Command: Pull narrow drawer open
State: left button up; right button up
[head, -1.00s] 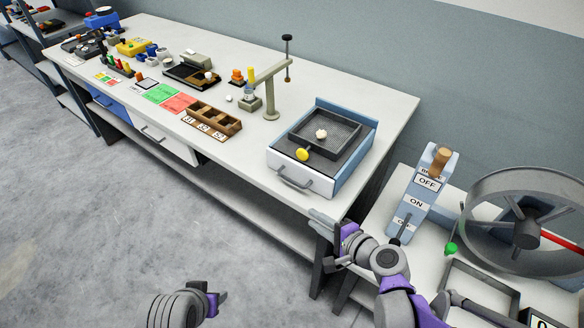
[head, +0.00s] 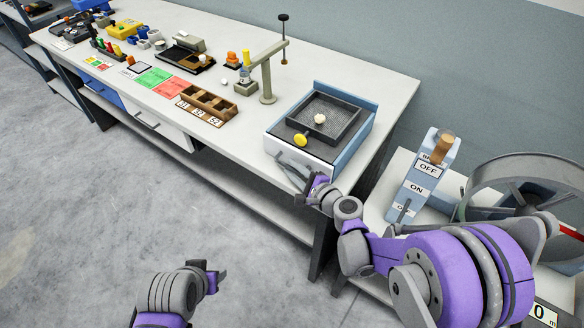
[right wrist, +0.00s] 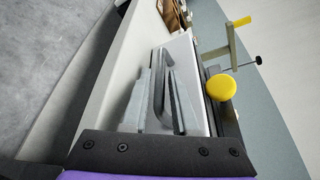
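A small blue unit (head: 358,137) stands at the right end of the long table. Its white front drawer (head: 322,172) is shut and has a grey bar handle (right wrist: 158,85). My right gripper (head: 291,176) is at this handle. In the right wrist view its two light grey fingers (right wrist: 162,108) stand apart, one on each side of the bar, and do not look closed on it. In the head view the fingers partly hide the handle. My left gripper (head: 217,275) is low over the floor, away from the table; its fingers are too unclear to judge.
A yellow knob (head: 300,140) sticks out above the drawer front, close to my right gripper. A wooden compartment tray (head: 207,106) and a grey post stand (head: 267,80) are to the left. A lever switch box (head: 424,178) stands right. The floor before the table is clear.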

jog(key=shift+w+a+f, duration=0.1)
jog(key=shift+w+a, duration=0.1)
jog(key=shift+w, duration=0.05)
grip_shut()
dwell(1.4)
